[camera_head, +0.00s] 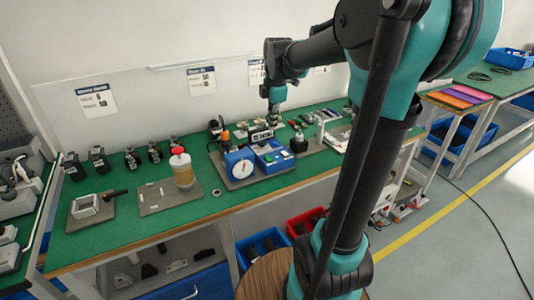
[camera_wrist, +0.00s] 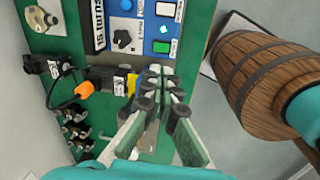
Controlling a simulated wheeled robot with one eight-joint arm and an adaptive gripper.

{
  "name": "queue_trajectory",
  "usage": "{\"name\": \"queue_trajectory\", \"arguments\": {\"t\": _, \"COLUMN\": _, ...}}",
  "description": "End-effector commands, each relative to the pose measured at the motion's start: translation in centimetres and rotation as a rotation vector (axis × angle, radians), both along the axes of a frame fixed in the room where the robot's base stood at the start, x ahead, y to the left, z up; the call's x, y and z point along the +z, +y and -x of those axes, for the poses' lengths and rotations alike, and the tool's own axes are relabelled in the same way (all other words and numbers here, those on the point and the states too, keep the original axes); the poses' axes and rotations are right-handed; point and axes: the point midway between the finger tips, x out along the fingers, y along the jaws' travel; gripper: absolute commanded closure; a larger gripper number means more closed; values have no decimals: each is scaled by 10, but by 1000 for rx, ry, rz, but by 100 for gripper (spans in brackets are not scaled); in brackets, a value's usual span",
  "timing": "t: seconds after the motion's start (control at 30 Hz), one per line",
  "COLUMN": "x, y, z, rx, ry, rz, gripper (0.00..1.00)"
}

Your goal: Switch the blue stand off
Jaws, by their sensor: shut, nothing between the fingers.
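The blue stand (camera_head: 271,152) sits on the green bench in the head view, right of a blue unit with a round white dial (camera_head: 239,164). In the wrist view a blue panel (camera_wrist: 142,32) at the top carries a dark knob (camera_wrist: 122,39), a green button (camera_wrist: 160,47) and a pale button (camera_wrist: 165,9). My gripper (camera_wrist: 160,74) is shut and empty just below the panel's edge in the wrist view. In the head view my gripper (camera_head: 273,112) hangs over the back of the bench near the blue stand. I cannot tell whether it touches anything.
A jar with a red knob (camera_head: 183,167) and a small grey box (camera_head: 86,206) stand left on the bench. A black block (camera_head: 299,143) is right of the stand.

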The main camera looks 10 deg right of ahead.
Motion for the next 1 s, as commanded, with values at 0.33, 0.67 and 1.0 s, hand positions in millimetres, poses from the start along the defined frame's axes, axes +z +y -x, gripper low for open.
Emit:
{"name": "queue_trajectory", "arguments": {"t": 0.33, "x": 10, "y": 3, "z": -9, "rx": 108, "ry": 11, "rz": 12, "gripper": 100}}
{"name": "queue_trajectory", "arguments": {"t": 0.67, "x": 3, "y": 3, "z": -10, "rx": 106, "ry": 11, "rz": 12, "gripper": 100}}
{"name": "queue_trajectory", "arguments": {"t": 1.0, "x": -53, "y": 5, "z": -17, "rx": 105, "ry": 10, "rz": 11, "gripper": 100}}
